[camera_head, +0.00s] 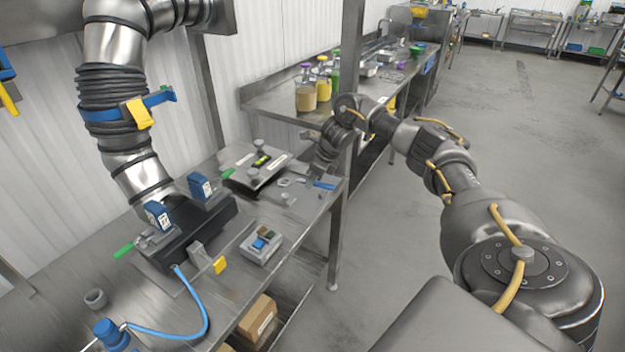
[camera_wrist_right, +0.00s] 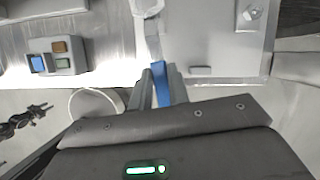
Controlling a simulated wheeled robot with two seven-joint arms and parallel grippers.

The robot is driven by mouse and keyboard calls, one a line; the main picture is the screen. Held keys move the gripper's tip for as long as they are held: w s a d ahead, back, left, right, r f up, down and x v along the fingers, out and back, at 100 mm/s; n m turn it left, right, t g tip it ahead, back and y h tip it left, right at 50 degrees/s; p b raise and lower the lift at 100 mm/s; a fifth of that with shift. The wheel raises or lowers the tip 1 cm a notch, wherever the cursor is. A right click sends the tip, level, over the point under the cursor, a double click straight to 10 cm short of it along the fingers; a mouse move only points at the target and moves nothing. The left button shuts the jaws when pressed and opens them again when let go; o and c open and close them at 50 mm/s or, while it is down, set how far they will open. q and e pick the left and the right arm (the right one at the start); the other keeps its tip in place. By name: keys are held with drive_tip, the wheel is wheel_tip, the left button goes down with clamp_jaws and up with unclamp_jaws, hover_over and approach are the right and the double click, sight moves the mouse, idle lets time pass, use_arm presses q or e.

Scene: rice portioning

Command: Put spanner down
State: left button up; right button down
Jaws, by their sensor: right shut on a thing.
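The spanner has a blue handle (camera_head: 323,185) and shows beside my right gripper (camera_head: 322,172) at the right end of the steel worktable. In the right wrist view, my right gripper (camera_wrist_right: 160,88) is shut on the spanner's blue handle (camera_wrist_right: 161,84). The spanner's grey metal shaft (camera_wrist_right: 150,42) points away from the fingers, over the bright table surface. I cannot tell whether the spanner touches the table. My left gripper is not in view.
A control box with coloured buttons (camera_head: 261,246) stands on the worktable (camera_head: 225,268); it also shows in the right wrist view (camera_wrist_right: 56,57). A blue hose (camera_head: 208,318) curves at the front. A second bench with jars (camera_head: 306,90) stands behind.

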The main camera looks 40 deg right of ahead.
drive_tip(key=a+r+n+g+y, duration=0.1)
drive_tip(key=a+r+n, duration=0.1)
drive_tip(key=a+n, duration=0.5)
drive_tip(key=a+r+n+g+y, duration=0.1)
drive_tip(key=a+r+n+g, duration=0.15)
drive_tip(key=a, duration=0.85)
drive_tip(key=s+a+r+n+g, duration=0.1)
drive_tip(key=s+a+n, duration=0.4)
drive_tip(key=s, duration=0.3)
drive_tip(key=s+a+r+n+g, duration=0.1)
drive_tip(key=s+a+n+g, duration=0.1)
drive_tip(key=s+a+n, duration=0.4)
drive_tip(key=shift+s+a, duration=0.3)
drive_tip(key=shift+s, duration=0.75)
